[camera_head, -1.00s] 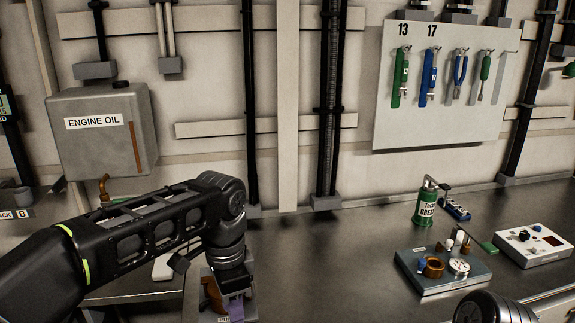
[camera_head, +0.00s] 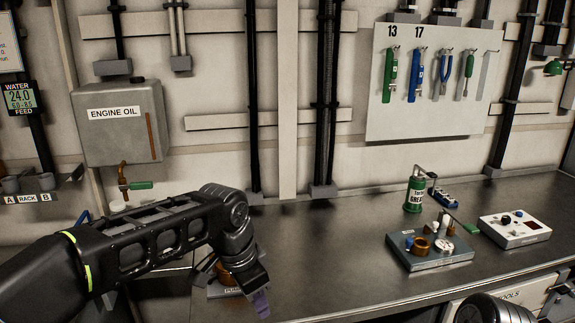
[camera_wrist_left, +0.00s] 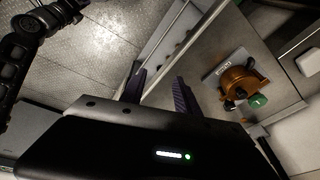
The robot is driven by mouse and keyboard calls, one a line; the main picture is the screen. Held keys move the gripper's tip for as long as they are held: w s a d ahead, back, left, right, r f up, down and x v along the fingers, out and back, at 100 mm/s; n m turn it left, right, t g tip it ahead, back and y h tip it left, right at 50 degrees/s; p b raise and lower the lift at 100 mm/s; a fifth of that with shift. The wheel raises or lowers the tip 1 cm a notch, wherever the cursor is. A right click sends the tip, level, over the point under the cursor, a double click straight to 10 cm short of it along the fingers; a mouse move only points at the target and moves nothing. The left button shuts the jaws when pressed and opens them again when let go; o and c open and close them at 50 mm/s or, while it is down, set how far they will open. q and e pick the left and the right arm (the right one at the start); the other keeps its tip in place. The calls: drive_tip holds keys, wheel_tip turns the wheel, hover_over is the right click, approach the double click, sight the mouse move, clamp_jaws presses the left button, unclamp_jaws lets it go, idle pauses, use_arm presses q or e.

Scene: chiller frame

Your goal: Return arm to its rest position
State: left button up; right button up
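My left arm comes in from the left in the head view, and its elbow-like joint bends down to the wrist. My left gripper (camera_head: 262,303) hangs just right of a brown-orange pump (camera_head: 226,274) on a labelled plate at the counter's front. In the left wrist view the purple fingers (camera_wrist_left: 160,93) are spread apart with nothing between them. The pump (camera_wrist_left: 240,79) shows there to the right of the fingers, apart from them, with a green knob. Of my right arm only a dark rounded link shows at the bottom right of the head view; its gripper is out of view.
The metal counter (camera_head: 330,245) is clear in the middle. A green grease can (camera_head: 414,195), a grey tray of parts (camera_head: 408,257) and a white control box (camera_head: 514,229) stand at right. An engine oil tank (camera_head: 118,135) and a tool board (camera_head: 432,105) hang on the wall.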

use_arm(q)
drive_tip(key=d+f+n+t+h, duration=0.1)
drive_tip(key=d+f+n+h, duration=0.15)
drive_tip(key=f, duration=0.85)
drive_tip(key=d+f+n+t+h, duration=0.1)
drive_tip(key=d+f+n, duration=0.3)
drive_tip(key=f, duration=0.6)
drive_tip(key=s+a+f+n+g, duration=0.1)
drive_tip(key=s+a+f+n, duration=0.2)
drive_tip(key=s+f, duration=0.7)
drive_tip(key=s+a+f+n+g+y, duration=0.1)
drive_tip(key=s+a+f+n+g, duration=0.1)
drive_tip(key=s+f, duration=0.8)
drive_tip(key=s+a+n, duration=0.1)
drive_tip(key=s+a, duration=0.1)
drive_tip(key=s, duration=0.2)
drive_tip(key=shift+a+f+n+g, duration=0.3)
drive_tip(key=shift+a+f+n, duration=0.05)
drive_tip(key=shift+f, duration=0.05)
